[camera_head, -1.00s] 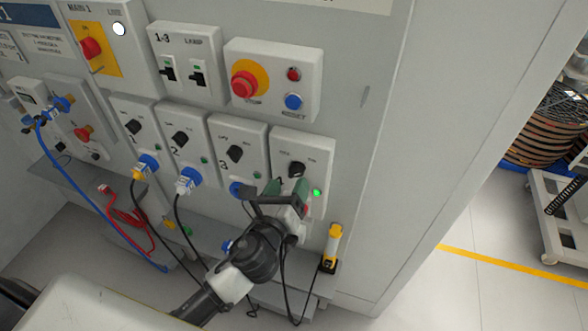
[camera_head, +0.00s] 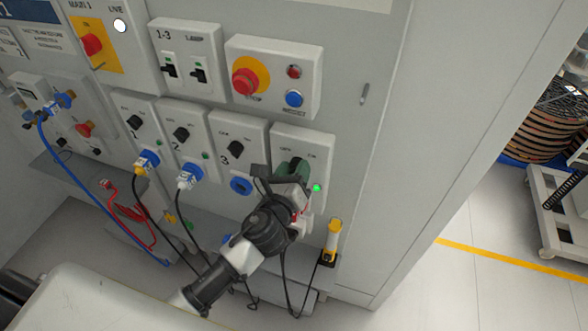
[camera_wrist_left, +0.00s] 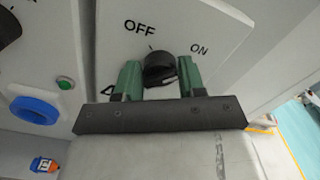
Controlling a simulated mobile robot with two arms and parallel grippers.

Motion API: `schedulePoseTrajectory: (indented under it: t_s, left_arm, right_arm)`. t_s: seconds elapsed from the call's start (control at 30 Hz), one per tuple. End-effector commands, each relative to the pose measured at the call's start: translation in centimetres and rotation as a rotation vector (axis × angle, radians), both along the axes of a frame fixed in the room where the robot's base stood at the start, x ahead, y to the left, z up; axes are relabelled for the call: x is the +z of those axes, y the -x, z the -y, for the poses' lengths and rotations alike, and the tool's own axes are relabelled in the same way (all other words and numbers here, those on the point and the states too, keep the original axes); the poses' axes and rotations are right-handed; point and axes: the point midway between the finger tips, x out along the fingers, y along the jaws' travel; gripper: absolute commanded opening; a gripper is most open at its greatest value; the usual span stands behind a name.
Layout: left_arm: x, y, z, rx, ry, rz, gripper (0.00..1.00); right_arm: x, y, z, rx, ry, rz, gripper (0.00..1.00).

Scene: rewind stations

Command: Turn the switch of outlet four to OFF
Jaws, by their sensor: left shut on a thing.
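Outlet four's panel (camera_head: 312,150) is the rightmost in the lower row. A green lamp (camera_head: 316,188) glows at its right side. Its black switch knob (camera_wrist_left: 160,65) shows in the left wrist view below the printed words OFF and ON; which way its pointer faces is hard to tell. My left gripper (camera_head: 293,168) is at this panel, and its green fingers stand on both sides of the knob, shut on it, in the left wrist view (camera_wrist_left: 158,78). In the head view the gripper hides the knob. My right gripper is not in view.
Outlet three's panel (camera_head: 224,150) with its blue socket (camera_head: 240,186) is just left of outlet four. A red stop button (camera_head: 245,82) and a blue reset button (camera_head: 294,98) sit above. A yellow device (camera_head: 333,238) hangs at lower right, with black cables near my arm.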

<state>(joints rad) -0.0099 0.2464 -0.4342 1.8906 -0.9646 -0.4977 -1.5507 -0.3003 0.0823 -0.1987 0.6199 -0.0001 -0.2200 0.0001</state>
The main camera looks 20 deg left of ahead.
Motion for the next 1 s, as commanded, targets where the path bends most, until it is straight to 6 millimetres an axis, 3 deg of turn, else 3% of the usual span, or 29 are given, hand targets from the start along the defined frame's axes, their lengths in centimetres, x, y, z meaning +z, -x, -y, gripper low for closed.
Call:
schedulePoseTrajectory:
  t_s: [0.47, 1.0]
  left_arm:
    - [-0.1, 0.0, -0.1, 0.001, 0.162, -0.005, 0.16]
    - [-0.2, 0.0, -0.1, 0.001, 0.664, -0.023, 0.16]
  right_arm:
    - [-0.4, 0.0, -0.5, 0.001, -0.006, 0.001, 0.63]
    - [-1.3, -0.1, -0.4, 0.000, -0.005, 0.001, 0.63]
